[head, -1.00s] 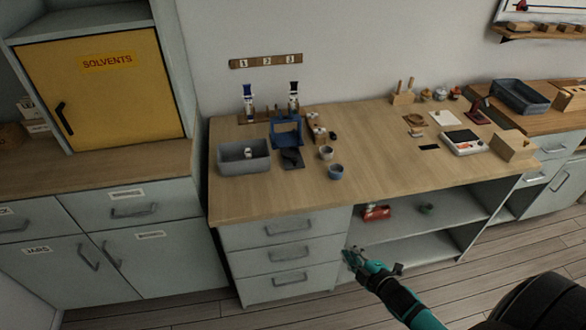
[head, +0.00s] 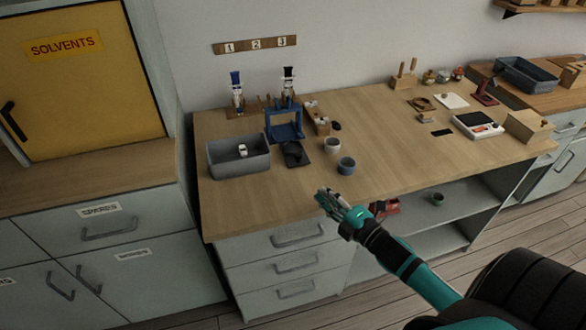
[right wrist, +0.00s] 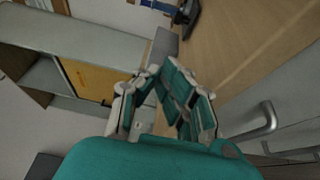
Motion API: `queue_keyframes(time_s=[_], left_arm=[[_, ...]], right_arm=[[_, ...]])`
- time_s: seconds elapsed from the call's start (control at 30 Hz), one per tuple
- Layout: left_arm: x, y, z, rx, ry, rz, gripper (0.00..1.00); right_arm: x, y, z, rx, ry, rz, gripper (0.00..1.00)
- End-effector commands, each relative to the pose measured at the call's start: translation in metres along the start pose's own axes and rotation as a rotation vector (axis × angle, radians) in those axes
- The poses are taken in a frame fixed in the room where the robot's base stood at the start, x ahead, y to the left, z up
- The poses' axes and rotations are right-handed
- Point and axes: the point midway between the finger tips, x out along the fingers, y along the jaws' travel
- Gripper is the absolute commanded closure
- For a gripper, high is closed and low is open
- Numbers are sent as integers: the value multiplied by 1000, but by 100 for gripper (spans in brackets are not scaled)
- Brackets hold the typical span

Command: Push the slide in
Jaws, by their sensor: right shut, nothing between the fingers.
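A blue frame-like stand (head: 285,122) sits upright on the workbench. A dark flat piece (head: 296,156), which may be the slide, sticks out in front of its base; I cannot tell how it joins the stand. My right gripper (head: 326,197) is shut and empty, near the bench's front edge, in front of the stand and to its right. It is apart from both. In the right wrist view, its teal fingers (right wrist: 178,85) are close together, and part of the blue stand shows at the top (right wrist: 182,12). My left gripper is out of view.
A grey bin (head: 240,158) with a small white item stands left of the stand. Two cups, one pale (head: 332,145) and one blue-grey (head: 346,166), stand to its right. Drawers (head: 296,235) lie below the front edge. The bench's middle is clear.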

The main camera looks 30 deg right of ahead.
Motion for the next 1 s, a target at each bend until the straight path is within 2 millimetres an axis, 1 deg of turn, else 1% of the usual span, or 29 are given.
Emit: queue_keyframes(time_s=[0.03,0.13,0.27,0.37,0.47,0.8,0.9,1.0], left_arm=[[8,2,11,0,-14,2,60],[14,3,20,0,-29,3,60],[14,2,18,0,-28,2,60],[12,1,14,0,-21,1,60],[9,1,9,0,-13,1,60],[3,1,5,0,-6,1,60],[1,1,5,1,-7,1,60],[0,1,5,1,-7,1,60]], right_arm=[[0,-8,0,-1,0,1,100],[0,-13,0,-1,1,1,100],[4,-13,0,-1,1,2,100],[14,-12,0,0,1,3,100],[31,-10,0,0,1,5,100],[104,-11,0,0,0,4,100],[114,-12,13,-4,-1,0,100],[122,-12,21,-2,0,0,100]])
